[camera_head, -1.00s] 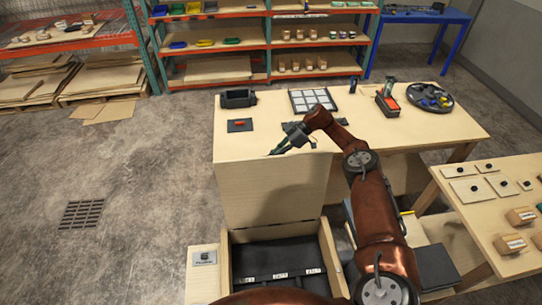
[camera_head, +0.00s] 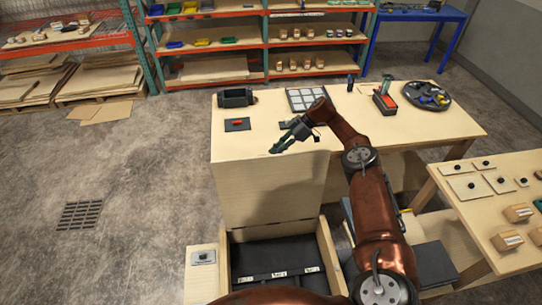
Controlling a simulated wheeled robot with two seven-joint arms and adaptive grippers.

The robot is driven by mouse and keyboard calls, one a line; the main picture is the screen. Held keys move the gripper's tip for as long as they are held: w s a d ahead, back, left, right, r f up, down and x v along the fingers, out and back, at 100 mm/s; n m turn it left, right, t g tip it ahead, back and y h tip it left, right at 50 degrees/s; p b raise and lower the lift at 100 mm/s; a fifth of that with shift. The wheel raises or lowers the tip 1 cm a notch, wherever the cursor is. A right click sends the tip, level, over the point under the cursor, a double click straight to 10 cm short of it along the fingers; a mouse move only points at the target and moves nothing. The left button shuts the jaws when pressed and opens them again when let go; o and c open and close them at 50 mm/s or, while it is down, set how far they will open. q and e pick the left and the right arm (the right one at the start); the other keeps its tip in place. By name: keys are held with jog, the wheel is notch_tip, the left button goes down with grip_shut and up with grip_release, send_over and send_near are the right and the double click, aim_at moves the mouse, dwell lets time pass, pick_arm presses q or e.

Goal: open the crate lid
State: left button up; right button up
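The crate (camera_head: 326,258) is at the bottom of the head view, with a dark interior and several small labels inside. Its pale wooden lid (camera_head: 262,192) stands up at the far side of the crate, in front of the workbench, so the crate is open at the top. My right gripper (camera_head: 284,145) is at the lid's upper edge, just above the bench side of it. Whether its fingers touch the lid, and how far they are apart, is too small to tell. My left gripper is not in view.
The workbench (camera_head: 430,125) behind the lid carries a dark box (camera_head: 237,97), a grid tray (camera_head: 305,98), a red-topped box (camera_head: 384,101) and a round dark tray (camera_head: 427,95). A side table (camera_head: 480,215) with plates and small blocks stands right. Floor at left is clear.

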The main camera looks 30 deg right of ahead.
jog(key=shift+v, duration=2.1)
